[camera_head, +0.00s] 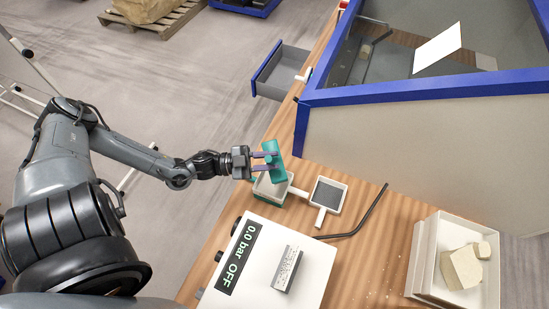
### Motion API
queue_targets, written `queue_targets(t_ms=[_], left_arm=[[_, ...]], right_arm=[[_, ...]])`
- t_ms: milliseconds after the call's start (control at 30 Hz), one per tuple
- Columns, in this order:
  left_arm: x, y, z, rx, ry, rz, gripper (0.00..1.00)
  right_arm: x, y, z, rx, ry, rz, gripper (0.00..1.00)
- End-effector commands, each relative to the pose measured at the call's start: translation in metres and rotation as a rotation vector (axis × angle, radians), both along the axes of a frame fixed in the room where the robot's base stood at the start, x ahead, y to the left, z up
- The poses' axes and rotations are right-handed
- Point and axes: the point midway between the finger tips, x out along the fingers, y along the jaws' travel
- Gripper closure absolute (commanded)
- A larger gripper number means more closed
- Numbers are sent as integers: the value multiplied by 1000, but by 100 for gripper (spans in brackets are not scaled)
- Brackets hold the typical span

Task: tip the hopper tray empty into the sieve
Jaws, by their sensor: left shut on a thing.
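My left gripper (258,163) reaches in from the left over the wooden bench and is shut on a green piece, which looks like the hopper tray (277,167). The tray is tilted steeply and held up above the bench; its inside cannot be seen from here. Just below it stands a small white and green open box (267,190), partly hidden by the tray. To its right lies a white square frame with a dark mesh and a short handle, which looks like the sieve (329,194). My right gripper is not in view.
A white control box (310,262) reading "0.0 bar OFF" stands in front. A dark bent hose (368,212) lies to the right. A white tray (424,262) holds pale stone blocks. A blue-framed glass cabinet (430,95) fills the back right. An open drawer (282,70) sticks out behind.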

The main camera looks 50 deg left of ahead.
Motion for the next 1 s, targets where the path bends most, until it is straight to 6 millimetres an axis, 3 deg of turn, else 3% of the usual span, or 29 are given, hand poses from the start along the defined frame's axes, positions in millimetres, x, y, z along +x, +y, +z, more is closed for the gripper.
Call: queue_targets(t_ms=[500,1000], left_arm=[[-25,11,-7,-70,-154,1,100],[-33,15,-7,-89,-202,0,100]], right_arm=[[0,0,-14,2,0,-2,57],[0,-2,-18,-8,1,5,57]])
